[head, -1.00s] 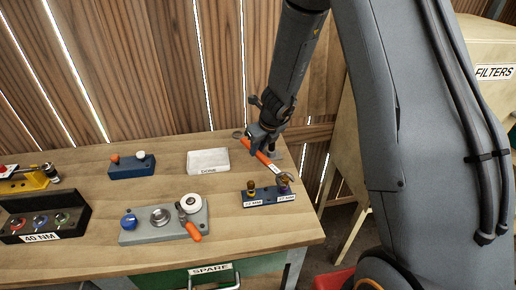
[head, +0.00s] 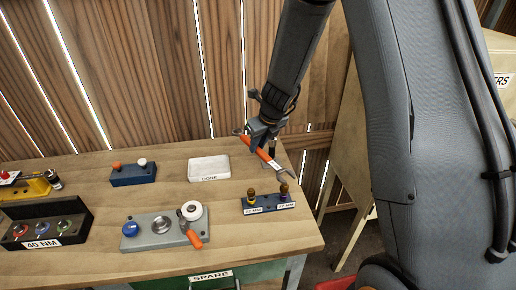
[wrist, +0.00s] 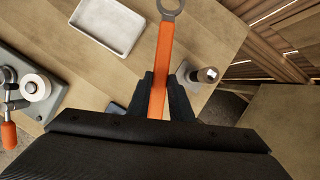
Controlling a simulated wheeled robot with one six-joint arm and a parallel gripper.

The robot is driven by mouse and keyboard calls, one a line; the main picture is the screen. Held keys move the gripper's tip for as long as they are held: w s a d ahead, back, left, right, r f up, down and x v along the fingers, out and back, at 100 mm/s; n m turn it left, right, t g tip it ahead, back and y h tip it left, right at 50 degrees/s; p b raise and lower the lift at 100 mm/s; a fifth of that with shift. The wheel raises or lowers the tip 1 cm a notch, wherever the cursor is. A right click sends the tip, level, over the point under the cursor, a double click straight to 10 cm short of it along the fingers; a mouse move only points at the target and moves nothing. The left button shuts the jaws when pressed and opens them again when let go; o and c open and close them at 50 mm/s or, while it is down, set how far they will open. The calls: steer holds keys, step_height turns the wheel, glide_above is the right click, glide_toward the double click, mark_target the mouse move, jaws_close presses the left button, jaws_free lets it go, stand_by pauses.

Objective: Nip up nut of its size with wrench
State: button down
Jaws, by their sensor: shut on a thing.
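My gripper (head: 262,142) is shut on the orange-handled wrench (head: 265,153). In the head view the wrench's open silver jaw (head: 288,174) points down to the right, above and behind the blue nut block, apart from it. In the wrist view the orange handle (wrist: 159,70) runs between my fingers, with a ring end (wrist: 170,8) at the top. The blue block (head: 268,201) carries two brass-coloured nuts on posts, the left nut (head: 251,192) and the right nut (head: 284,189). Each has a white label in front; the print is too small to read surely.
A white tray marked DONE (head: 209,168) lies left of my gripper. A grey fixture (head: 162,232) with an orange-handled clamp stands at front centre. A black 40 NM box (head: 42,225) and a blue block with two knobs (head: 133,175) are further left. Bare wood separates them.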

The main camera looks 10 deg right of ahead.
steer(key=shift+r, duration=0.55)
steer(key=shift+s+r, duration=0.2)
steer(key=shift+r, duration=0.05)
steer(key=s+r, duration=0.4)
steer(key=s, duration=0.1)
steer(key=shift+s+r, duration=0.25)
steer(key=shift+s, duration=0.05)
stand_by(0.3)
